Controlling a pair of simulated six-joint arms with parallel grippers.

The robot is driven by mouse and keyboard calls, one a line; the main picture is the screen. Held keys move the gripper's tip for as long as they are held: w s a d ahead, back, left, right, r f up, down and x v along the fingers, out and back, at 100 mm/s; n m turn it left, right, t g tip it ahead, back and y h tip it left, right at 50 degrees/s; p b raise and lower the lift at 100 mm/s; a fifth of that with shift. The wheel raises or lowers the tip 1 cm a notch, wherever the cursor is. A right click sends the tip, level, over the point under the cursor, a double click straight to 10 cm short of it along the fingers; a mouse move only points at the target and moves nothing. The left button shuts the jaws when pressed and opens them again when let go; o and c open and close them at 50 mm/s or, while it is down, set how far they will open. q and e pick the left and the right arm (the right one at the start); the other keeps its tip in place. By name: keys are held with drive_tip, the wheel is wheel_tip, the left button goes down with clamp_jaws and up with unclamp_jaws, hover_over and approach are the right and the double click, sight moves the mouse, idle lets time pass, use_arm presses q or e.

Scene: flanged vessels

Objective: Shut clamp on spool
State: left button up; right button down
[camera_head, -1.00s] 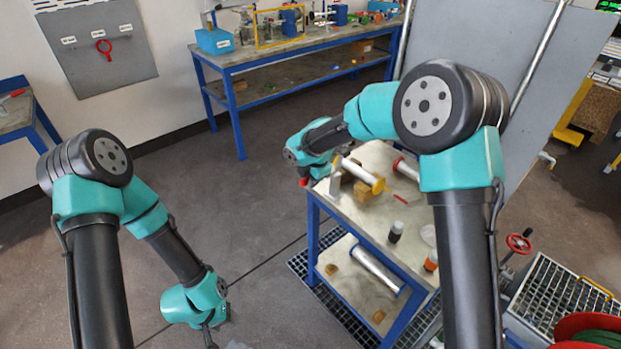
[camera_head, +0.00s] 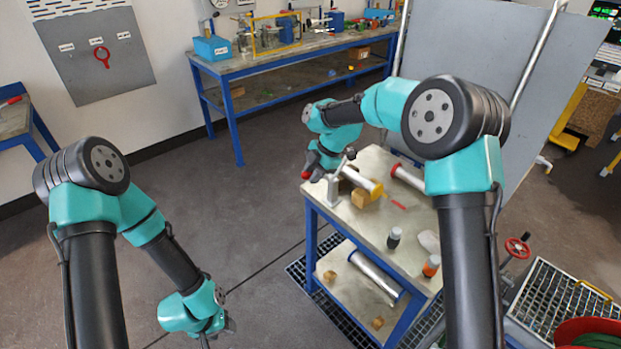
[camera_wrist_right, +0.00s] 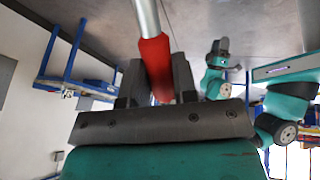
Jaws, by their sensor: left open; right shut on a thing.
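A white spool (camera_head: 356,177) with a yellow end flange lies on wooden blocks on the small blue-framed table. A grey upright piece (camera_head: 333,189) stands at its left end; whether this is part of the clamp is too small to tell. My right gripper (camera_head: 314,170) is at the table's left edge, left of the spool. It is shut on a red grip (camera_wrist_right: 155,62) at the end of a metal rod (camera_wrist_right: 147,18), seen between the fingers in the right wrist view. My left gripper (camera_head: 215,332) is open, low at the left, away from the table.
A second spool with a red flange (camera_head: 398,170) lies behind. The floor between my arms is clear.

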drive_tip(key=shift+w+d+r+g+y, duration=0.45)
drive_tip(key=shift+d+r+g+y, duration=0.15)
drive_tip(key=shift+r+g+y, duration=0.25)
drive_tip(key=shift+f, duration=0.1)
use_arm(q)
drive_tip(key=shift+c, duration=0.2)
